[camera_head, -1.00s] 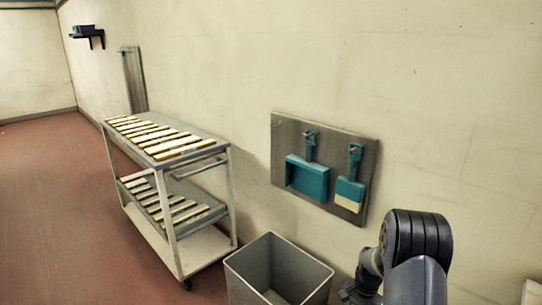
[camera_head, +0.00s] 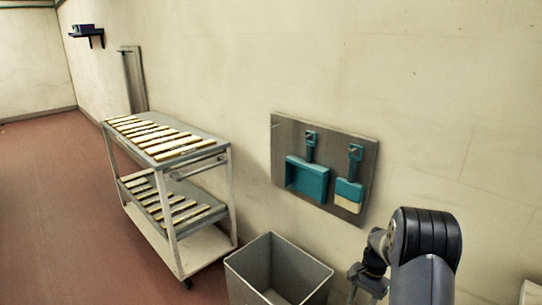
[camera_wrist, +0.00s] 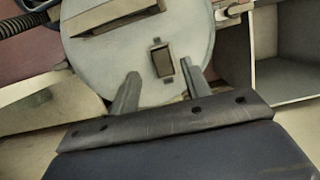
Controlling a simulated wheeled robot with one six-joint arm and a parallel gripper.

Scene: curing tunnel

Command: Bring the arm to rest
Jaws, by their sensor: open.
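My arm stands at the lower right of the head view, folded, with its dark rounded joint uppermost. My gripper (camera_head: 368,284) shows in part to the left of that joint, in front of the wall and right of the grey bin. In the wrist view my gripper (camera_wrist: 159,72) has its two fingers apart, with nothing held between them. Behind the fingers is a pale round surface with a small dark rectangle; I cannot tell whether the fingers are near it.
An open grey bin (camera_head: 238,272) stands on the floor, left of my arm. A two-shelf trolley (camera_head: 222,150) with pale slats is farther left. A metal board (camera_head: 282,140) with a teal dustpan (camera_head: 306,180) and brush (camera_head: 349,190) hangs on the wall. Red floor at left is clear.

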